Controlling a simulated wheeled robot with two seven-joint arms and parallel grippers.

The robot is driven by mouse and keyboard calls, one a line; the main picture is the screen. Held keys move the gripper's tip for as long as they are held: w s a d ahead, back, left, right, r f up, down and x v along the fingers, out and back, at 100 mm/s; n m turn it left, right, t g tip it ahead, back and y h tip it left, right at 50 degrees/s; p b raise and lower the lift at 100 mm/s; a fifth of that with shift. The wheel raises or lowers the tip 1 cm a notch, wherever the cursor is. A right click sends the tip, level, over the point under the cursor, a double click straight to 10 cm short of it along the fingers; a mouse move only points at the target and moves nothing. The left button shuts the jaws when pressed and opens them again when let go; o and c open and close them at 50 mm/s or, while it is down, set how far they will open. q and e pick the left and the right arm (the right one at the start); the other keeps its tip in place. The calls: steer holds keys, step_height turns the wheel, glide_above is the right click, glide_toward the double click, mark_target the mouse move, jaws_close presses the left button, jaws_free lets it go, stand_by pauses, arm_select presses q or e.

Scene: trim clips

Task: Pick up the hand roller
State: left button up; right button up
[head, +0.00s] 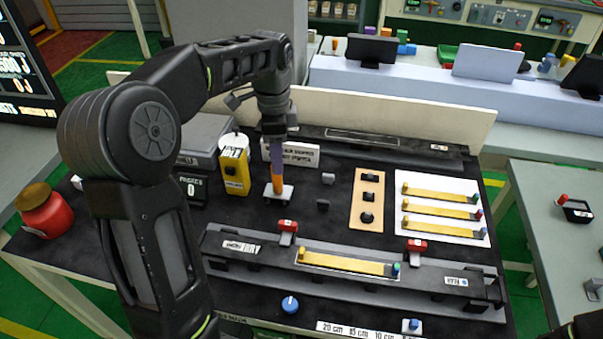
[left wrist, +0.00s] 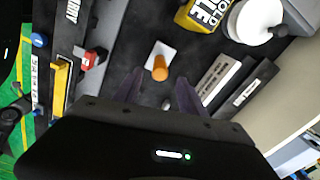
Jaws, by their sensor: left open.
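The hand roller (head: 277,186) stands upright on the dark mat, its orange handle rising from a small pale base. In the left wrist view, the orange handle (left wrist: 160,68) shows nearly end-on over the pale base. My left gripper (head: 275,150) points down directly above the handle, its purple fingers near the handle's top. In the left wrist view, the fingers of my left gripper (left wrist: 160,92) are spread apart with nothing between them, and the handle appears just beyond the gap. Whether a finger touches it cannot be told. My right gripper is out of view.
A black rail fixture (head: 345,268) with red clamps lies in front; a wooden block (head: 367,199) is right.

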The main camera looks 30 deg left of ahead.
mark_target(276, 178)
arm_select(q)
steer(key=shift+s+a, duration=0.25)
steer(key=shift+a, duration=0.05)
steer(key=shift+f, duration=1.3)
steer(key=shift+d, duration=0.1)
steer(key=shift+f+p, duration=0.95)
steer(key=shift+f, duration=1.65)
